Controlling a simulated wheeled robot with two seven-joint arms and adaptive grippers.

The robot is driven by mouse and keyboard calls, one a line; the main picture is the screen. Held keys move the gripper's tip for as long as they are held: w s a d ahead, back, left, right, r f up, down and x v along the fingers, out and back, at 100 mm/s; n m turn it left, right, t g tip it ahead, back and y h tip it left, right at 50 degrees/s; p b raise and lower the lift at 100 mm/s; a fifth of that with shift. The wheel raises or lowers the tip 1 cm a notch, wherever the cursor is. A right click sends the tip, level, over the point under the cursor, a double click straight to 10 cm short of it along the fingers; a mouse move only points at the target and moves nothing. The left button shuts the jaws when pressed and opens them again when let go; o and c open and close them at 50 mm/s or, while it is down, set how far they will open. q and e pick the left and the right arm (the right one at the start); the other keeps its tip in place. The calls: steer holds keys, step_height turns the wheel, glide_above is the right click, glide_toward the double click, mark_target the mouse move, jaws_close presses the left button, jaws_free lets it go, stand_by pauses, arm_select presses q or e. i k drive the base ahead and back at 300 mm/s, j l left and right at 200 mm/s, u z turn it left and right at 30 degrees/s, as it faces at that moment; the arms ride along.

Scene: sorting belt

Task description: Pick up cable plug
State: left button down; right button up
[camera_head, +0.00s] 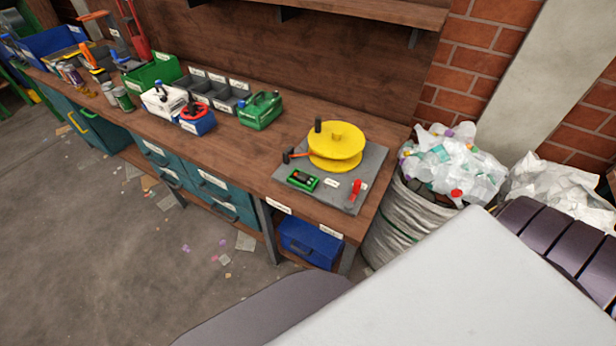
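I cannot make out for sure which thing is the cable plug. A grey board (323,200) lies at the right end of the wooden workbench (220,148). A yellow spool (337,140) stands on the board, with a black upright knob (318,125) at its back left. A small black and orange piece (291,156) sticks out at the spool's left. A green device with a dark display (302,180) and a small red upright piece (355,190) sit at the board's front. Neither of my grippers is in view.
A green container (260,111), grey bins (213,92), a blue box (198,121) and a white box (163,100) stand farther left on the bench. A sack of clear plastic waste (408,222) stands right of it. Bare benchtop lies between the green container and the board.

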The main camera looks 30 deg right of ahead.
mark_target(303, 178)
steer(key=k+l+u, duration=0.25)
steer(key=l, duration=0.2)
steer(key=k+l+u, duration=0.2)
steer(key=l, duration=0.25)
steer(key=k+l+u, duration=0.25)
steer(key=l, duration=0.1)
